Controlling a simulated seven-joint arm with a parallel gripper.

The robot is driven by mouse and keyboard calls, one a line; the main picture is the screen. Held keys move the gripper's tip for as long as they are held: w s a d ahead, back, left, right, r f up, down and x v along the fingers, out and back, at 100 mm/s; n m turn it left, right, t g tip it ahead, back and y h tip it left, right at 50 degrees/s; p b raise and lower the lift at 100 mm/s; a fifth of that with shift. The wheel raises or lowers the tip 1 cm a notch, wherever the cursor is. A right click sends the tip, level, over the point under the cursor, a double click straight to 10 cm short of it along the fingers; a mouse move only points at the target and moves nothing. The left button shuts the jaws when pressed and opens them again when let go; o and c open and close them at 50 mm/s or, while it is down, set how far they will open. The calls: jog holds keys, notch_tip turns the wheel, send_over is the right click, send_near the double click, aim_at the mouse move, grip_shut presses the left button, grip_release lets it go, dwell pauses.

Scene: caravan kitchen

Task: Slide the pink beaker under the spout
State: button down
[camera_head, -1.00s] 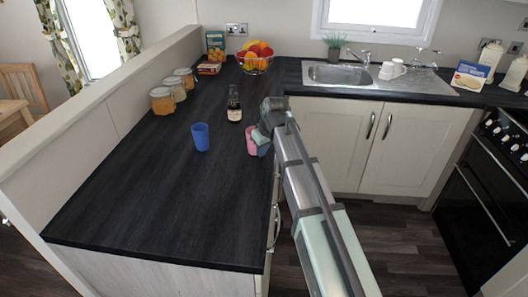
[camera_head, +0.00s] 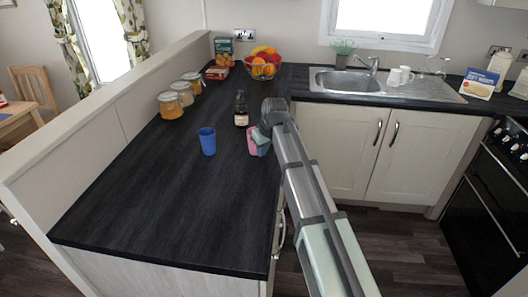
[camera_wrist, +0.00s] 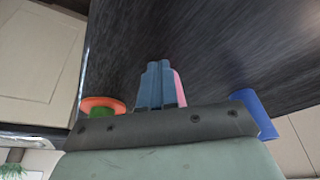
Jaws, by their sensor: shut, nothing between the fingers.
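The pink beaker (camera_head: 252,144) stands on the dark worktop near its right edge, partly hidden by my gripper in the head view. My gripper (camera_wrist: 160,84) is shut and empty, low at the worktop. In the wrist view the pink beaker (camera_wrist: 180,90) shows as a strip directly beside the fingers, on their right; I cannot tell whether they touch. A metal tap with a spout (camera_head: 368,63) rises behind the sink at the back, well apart from the beaker. No other spout is clear.
A blue cup (camera_head: 208,141) stands left of the beaker and a dark bottle (camera_head: 241,109) behind it. Jars (camera_head: 171,105), a fruit bowl (camera_head: 262,68) and the sink (camera_head: 345,80) lie farther back. The front-left worktop is clear. An orange-and-green object (camera_wrist: 103,107) is unclear.

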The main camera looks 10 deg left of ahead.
jog(key=shift+w+a, duration=2.1)
jog(key=shift+w, duration=0.25)
jog(key=shift+w+a, duration=2.1)
jog(key=shift+w, duration=0.25)
jog(key=shift+s+d, duration=0.1)
jog(key=shift+s, duration=0.05)
jog(key=shift+s+d, duration=0.95)
jog(key=shift+s, duration=0.1)
jog(key=shift+r, duration=0.1)
notch_tip(320, 180, up, 10)
